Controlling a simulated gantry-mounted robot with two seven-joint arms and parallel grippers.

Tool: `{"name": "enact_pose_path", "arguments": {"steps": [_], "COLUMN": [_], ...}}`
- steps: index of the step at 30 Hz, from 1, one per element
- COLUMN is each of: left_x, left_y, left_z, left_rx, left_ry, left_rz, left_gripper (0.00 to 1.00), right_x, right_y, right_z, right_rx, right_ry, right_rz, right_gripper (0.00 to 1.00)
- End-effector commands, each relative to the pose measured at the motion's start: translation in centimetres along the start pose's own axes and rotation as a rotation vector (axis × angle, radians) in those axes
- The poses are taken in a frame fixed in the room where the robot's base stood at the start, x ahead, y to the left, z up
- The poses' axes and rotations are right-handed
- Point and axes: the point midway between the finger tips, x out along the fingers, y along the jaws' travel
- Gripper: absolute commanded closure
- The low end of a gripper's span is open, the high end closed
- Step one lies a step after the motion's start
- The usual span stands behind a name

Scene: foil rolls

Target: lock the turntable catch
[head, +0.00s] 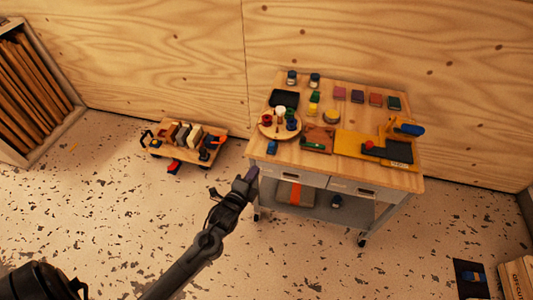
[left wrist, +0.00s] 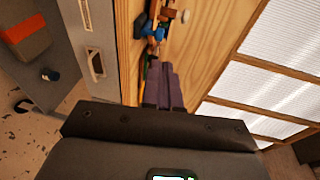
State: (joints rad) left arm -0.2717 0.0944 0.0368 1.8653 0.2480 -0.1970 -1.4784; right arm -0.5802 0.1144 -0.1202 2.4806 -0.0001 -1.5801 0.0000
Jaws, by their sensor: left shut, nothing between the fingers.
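The round wooden turntable (head: 268,131) sits at the left end of the workbench, with several coloured foil rolls standing on it. A small blue piece (head: 272,147), which looks like the catch, is at the turntable's front edge; whether it is locked is too small to tell. My left gripper (head: 252,173) is just off the bench's front left corner, below and left of the blue piece and apart from it. Its purple fingers are shut and empty in the left wrist view (left wrist: 162,85). Blue and orange parts (left wrist: 152,28) show beyond the fingertips there. My right gripper is not in view.
The workbench (head: 240,153) also bears a dark tray (head: 284,98), a yellow board (head: 350,145), several coloured blocks and jars. A low wheeled cart (head: 160,151) with rolls stands on the floor to the left. The floor in front is mostly clear.

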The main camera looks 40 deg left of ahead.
Motion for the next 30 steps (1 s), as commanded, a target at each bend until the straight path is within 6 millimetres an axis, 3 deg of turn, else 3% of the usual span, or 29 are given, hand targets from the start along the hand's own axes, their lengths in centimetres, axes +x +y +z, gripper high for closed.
{"name": "enact_pose_path", "arguments": {"steps": [15,21,30], "left_x": [9.1,10.9,11.6], "left_y": [0.2,0.1,0.0], "left_z": [0.0,0.0,0.0], "left_rx": [-0.002,-0.001,0.000], "left_ry": [-0.001,-0.001,0.000], "left_rz": [-0.002,-0.001,0.000], "left_gripper": [1.00,1.00,1.00], "right_x": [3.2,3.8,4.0], "right_y": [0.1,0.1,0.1], "right_z": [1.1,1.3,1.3], "right_rx": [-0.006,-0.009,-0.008], "right_ry": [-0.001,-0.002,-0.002], "right_rz": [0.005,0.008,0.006], "right_gripper": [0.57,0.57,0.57]}}
